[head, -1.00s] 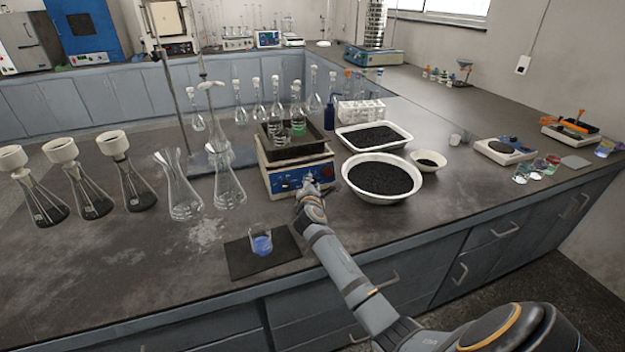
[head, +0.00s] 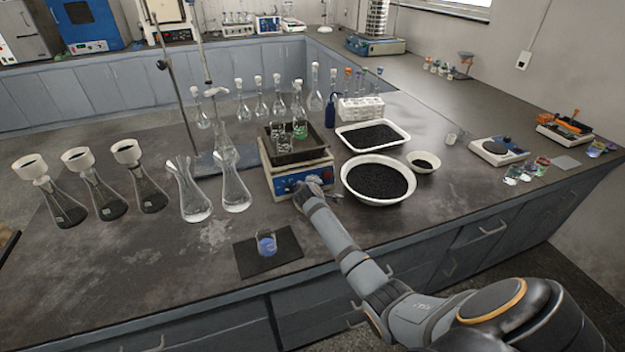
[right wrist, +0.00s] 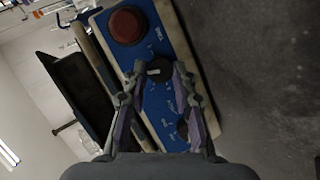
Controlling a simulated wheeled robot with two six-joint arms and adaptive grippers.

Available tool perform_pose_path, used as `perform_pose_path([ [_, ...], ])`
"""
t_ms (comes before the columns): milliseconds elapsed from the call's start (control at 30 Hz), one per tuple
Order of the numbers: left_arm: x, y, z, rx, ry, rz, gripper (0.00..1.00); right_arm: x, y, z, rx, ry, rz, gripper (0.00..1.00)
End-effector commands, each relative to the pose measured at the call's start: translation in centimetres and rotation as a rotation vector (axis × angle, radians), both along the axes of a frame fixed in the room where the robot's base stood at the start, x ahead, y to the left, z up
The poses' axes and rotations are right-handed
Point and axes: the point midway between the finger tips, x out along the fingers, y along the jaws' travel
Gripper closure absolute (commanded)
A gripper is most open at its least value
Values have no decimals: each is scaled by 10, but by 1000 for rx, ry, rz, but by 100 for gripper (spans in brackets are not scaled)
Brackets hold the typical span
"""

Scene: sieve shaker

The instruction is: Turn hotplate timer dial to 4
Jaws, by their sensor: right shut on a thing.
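The hotplate (head: 262,165) stands on the bench in the head view, with a blue front panel (head: 284,184). In the right wrist view its blue panel (right wrist: 160,100) shows a large red button (right wrist: 126,25), a dark dial (right wrist: 158,71) and a second dark dial (right wrist: 183,129) lower down. My right gripper (right wrist: 159,68) is shut on the upper dial, with one fingertip at each side of it. In the head view my right gripper (head: 308,184) is at the panel and hides part of it. The lettering is too small to read. My left gripper is not in view.
A dark tray (head: 322,150) with glassware sits on the hotplate. A bowl of black grains (head: 378,200) stands close to its right. A beaker of blue liquid (head: 266,243) stands on a dark mat (head: 246,264) in front. Tall flasks (head: 234,192) stand to the left.

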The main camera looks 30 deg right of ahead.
Motion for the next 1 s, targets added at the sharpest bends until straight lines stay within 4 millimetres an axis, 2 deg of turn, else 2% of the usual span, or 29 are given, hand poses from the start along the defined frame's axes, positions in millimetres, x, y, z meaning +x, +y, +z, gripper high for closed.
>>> perform_pose_path([
  [33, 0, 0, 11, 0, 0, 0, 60, 0, -1, 5, 39, -7, -17, 100],
  [500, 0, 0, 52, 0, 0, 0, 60, 0, -5, 7, 442, -103, -184, 100],
  [1000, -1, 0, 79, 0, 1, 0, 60, -1, -9, 5, 860, -204, -356, 100],
])
